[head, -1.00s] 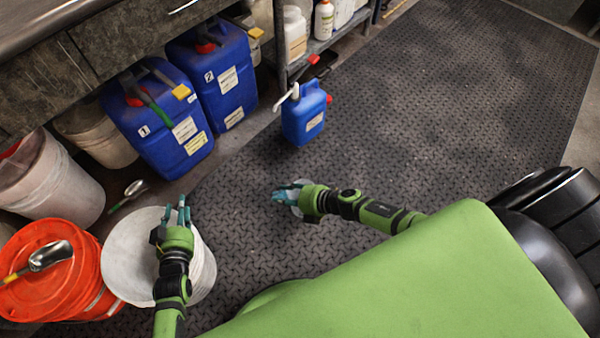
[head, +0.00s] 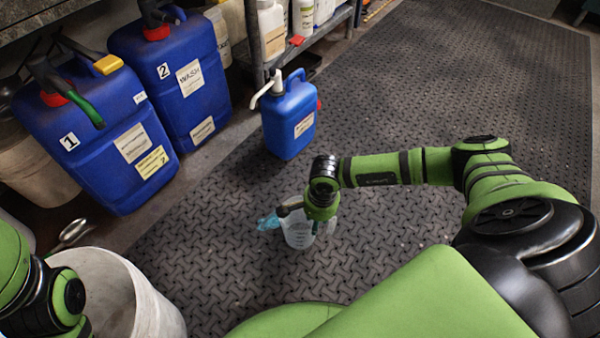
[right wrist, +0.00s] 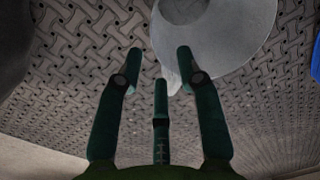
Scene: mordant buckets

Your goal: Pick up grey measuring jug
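The grey measuring jug (head: 298,234) stands on the dark textured mat in the middle of the head view, pale and slightly see-through. In the right wrist view the jug (right wrist: 222,30) fills the top right of centre, its spout pointing down toward the fingers. My right gripper (head: 312,216) is at the jug's near right side, partly covering it in the head view. In the wrist view my right gripper (right wrist: 158,72) has its fingers spread, with nothing held between them. My left arm shows at the lower left edge of the head view, but its fingers are not visible.
Large blue canisters (head: 100,135) and (head: 175,85) line the left. A white bucket (head: 150,300) is at lower left. The mat (head: 450,90) is clear at right.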

